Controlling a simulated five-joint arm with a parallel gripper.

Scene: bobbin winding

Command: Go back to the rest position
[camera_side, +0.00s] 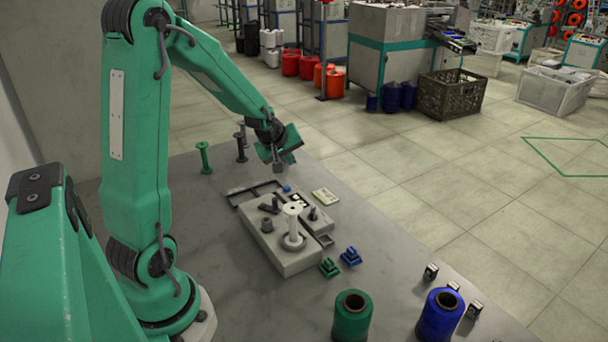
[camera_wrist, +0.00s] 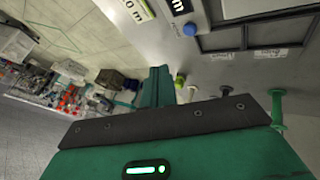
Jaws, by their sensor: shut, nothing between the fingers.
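My gripper (camera_side: 277,166) hangs in the air above the back of the table, its jaws shut with nothing in them. It is behind the grey winding unit (camera_side: 283,262) and clear of it. A white bobbin (camera_side: 292,222) stands upright on the unit. To the left of my gripper, a green empty bobbin (camera_side: 204,158) and dark bobbins (camera_side: 242,150) stand at the back of the table. In the wrist view, my gripper's green body and dark bar fill the lower part, and the green bobbin (camera_wrist: 277,106) shows at right.
Green (camera_side: 352,318) and blue (camera_side: 440,315) thread spools stand at the front. The air around my gripper looks free.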

